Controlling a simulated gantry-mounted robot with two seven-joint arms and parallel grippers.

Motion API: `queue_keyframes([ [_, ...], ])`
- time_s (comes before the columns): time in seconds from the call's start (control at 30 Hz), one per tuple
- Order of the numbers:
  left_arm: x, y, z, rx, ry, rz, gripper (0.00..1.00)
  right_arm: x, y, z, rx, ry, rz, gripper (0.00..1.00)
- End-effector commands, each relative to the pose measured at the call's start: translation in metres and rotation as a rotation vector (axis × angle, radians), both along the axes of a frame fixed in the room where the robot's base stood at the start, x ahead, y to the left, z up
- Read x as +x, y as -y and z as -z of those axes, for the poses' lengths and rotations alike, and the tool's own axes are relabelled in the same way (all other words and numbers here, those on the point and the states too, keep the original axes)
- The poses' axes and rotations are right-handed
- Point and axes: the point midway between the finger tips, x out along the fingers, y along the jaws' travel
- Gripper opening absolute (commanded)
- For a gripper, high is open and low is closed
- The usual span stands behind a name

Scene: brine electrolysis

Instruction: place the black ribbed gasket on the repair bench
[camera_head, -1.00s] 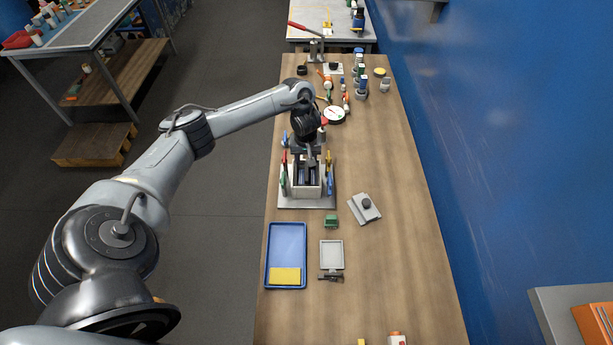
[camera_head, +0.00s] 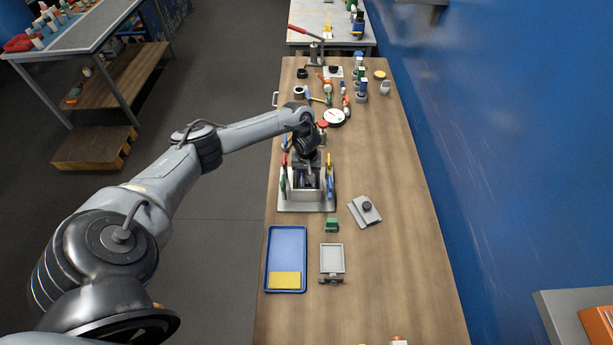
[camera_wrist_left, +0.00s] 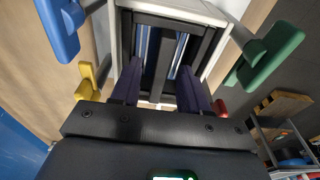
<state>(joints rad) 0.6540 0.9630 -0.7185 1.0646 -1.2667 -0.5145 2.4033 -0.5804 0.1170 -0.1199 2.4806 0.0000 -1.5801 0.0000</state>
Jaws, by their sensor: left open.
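A grey open-topped cell housing (camera_head: 306,196) with coloured clamp handles stands on a plate on the long wooden bench (camera_head: 400,240). In the left wrist view the housing (camera_wrist_left: 218,48) holds a black ribbed frame (camera_wrist_left: 160,20), which looks like the gasket, with blue strips between its bars. My left gripper (camera_head: 308,178) is over the housing, pointing down. In the left wrist view its dark fingers (camera_wrist_left: 160,78) are apart, at the mouth of the housing near the black frame. I cannot tell whether they touch it. My right gripper is out of view.
A blue tray (camera_head: 286,245) with a yellow pad and a grey tray (camera_head: 332,257) lie nearer. A small green block (camera_head: 331,225) and a grey plate with a black knob (camera_head: 365,210) sit close by. A dial gauge (camera_head: 336,117) and bottles stand beyond. The bench's right side is clear.

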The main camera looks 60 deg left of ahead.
Motion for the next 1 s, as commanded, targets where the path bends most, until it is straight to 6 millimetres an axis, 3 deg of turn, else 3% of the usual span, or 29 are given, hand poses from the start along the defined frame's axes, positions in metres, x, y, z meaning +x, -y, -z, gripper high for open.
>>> queue_keyframes([
  [0.07,0.0,0.0,0.0,0.0,0.0,0.0,0.42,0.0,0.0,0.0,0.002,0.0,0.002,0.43],
  [0.33,0.0,0.0,0.0,0.0,0.0,0.0,0.0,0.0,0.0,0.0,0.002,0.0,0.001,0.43],
  [0.77,0.0,0.0,-0.003,0.0,0.0,0.0,0.0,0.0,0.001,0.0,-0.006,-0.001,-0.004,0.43],
  [1.0,0.001,-0.001,-0.021,0.001,0.002,0.0,0.0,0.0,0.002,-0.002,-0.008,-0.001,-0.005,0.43],
])
